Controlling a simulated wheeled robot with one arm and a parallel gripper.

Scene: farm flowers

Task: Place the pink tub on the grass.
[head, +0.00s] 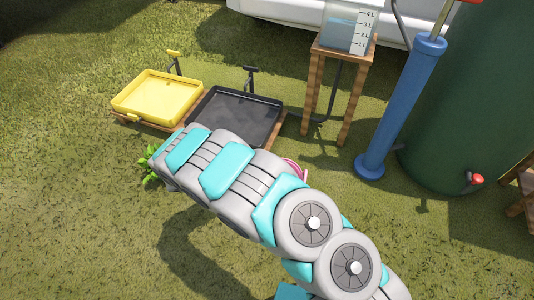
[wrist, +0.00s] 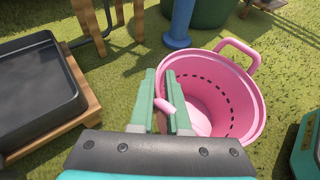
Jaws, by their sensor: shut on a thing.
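The pink tub (wrist: 222,88) is at the right of the wrist view, its open top toward the camera. I cannot tell whether the tub's base touches the ground. In the head view only a sliver of the tub (head: 297,166) shows behind my arm, and my gripper is hidden. The grass (head: 80,215) covers the ground, and it also shows in the wrist view (wrist: 122,75).
A black tray (head: 238,116) and a yellow tray (head: 160,97) sit on wooden bases. A wooden stand (head: 345,55) holds a measuring container. A blue pump (head: 400,110) and a green barrel (head: 480,100) stand right. Open grass lies left and front.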

